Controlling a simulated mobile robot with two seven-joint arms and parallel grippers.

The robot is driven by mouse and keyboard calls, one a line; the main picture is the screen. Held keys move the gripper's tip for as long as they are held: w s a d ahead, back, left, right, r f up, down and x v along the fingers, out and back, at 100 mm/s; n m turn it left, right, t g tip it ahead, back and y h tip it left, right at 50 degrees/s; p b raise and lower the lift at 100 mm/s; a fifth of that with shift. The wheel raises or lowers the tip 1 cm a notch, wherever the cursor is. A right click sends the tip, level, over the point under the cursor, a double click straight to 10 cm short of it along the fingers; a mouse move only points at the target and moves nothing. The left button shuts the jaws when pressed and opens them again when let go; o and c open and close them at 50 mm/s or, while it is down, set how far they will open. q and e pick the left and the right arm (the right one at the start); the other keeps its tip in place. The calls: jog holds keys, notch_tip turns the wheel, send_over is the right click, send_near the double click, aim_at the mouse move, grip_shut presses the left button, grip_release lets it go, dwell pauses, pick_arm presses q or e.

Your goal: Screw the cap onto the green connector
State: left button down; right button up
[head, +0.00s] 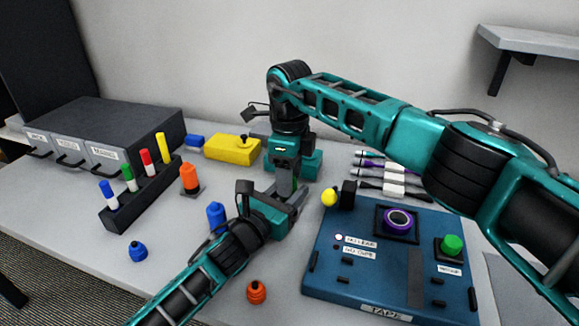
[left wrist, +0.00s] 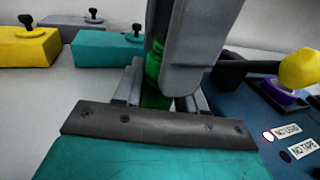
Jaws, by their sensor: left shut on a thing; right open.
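My left gripper (head: 292,205) is shut on a green piece, which shows in the left wrist view as a green upright part (left wrist: 154,72) between the fingers. I take it for the green connector, but most of it is hidden. My right gripper (head: 284,188) points down from above at the same spot, open, with a grey finger (left wrist: 190,50) close in front of the green part. I cannot tell whether it touches it. A cap on the green connector cannot be made out, and the head view hides the green part behind the grippers.
A blue board (head: 330,270) with a purple tape ring (head: 398,220) and a green button (head: 452,245) lies right. Blue (head: 137,252) and orange (head: 256,292) caps lie in front. Blue (head: 216,215) and orange (head: 189,177) connectors stand left, near a marker rack (head: 150,200).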

grip_shut()
jog(key=m, duration=0.5)
jog(key=shift+o, duration=0.8)
grip_release()
notch_tip(320, 180, up, 12)
dwell(0.4)
pick_arm(q)
jog(key=c, duration=0.6)
grip_release()
